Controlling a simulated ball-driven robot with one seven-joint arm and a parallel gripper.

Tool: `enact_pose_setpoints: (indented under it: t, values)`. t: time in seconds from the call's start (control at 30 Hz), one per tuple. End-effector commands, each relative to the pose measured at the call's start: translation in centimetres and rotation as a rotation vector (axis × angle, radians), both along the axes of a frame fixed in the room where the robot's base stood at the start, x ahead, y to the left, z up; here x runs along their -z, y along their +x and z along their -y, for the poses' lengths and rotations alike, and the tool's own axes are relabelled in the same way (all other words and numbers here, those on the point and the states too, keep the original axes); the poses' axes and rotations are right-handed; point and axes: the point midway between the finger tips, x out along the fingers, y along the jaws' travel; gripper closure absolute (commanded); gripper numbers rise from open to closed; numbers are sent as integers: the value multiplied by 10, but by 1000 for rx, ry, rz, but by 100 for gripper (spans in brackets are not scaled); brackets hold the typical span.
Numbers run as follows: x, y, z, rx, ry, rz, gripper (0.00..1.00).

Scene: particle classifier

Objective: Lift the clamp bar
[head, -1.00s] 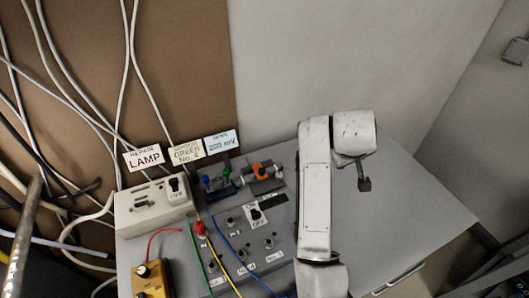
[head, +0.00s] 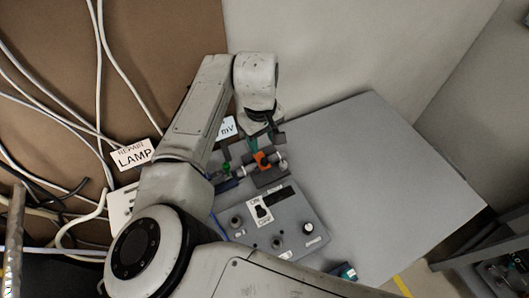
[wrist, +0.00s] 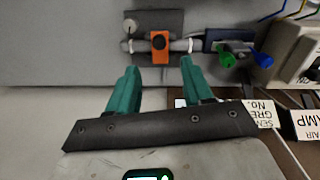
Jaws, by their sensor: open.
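An orange clamp piece (head: 262,160), which I take to be the clamp bar, sits across a light cylindrical tube on a dark base near the back of the grey table. In the wrist view the orange clamp (wrist: 160,47) is upright with a dark round hole or knob at its middle. My gripper (wrist: 160,68) has two teal fingers spread apart and empty. The fingertips point toward the clamp, one to each side of it, and appear just short of it. In the head view my gripper (head: 260,142) hangs at the clamp, partly hidden by my wrist.
Blue and green connectors (wrist: 238,55) sit beside the clamp. A grey panel with knobs (head: 270,225) lies in front of it. A repair lamp label (head: 131,155) stands to the left, near hanging cables. The right part of the table (head: 390,180) is clear.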

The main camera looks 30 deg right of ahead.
Motion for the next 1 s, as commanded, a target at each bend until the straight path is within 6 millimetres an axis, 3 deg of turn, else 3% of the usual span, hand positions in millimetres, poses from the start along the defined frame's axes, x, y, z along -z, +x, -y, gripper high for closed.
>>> enact_pose_setpoints:
  t: [0.3, 0.5, 0.93, 1.0]
  values:
    - [56, 0, 3, 1, 2, -1, 50]
    - [82, 0, 5, 1, 0, -1, 50]
    - [91, 0, 5, 2, 0, 1, 50]
    - [91, 0, 5, 2, 0, 1, 56]
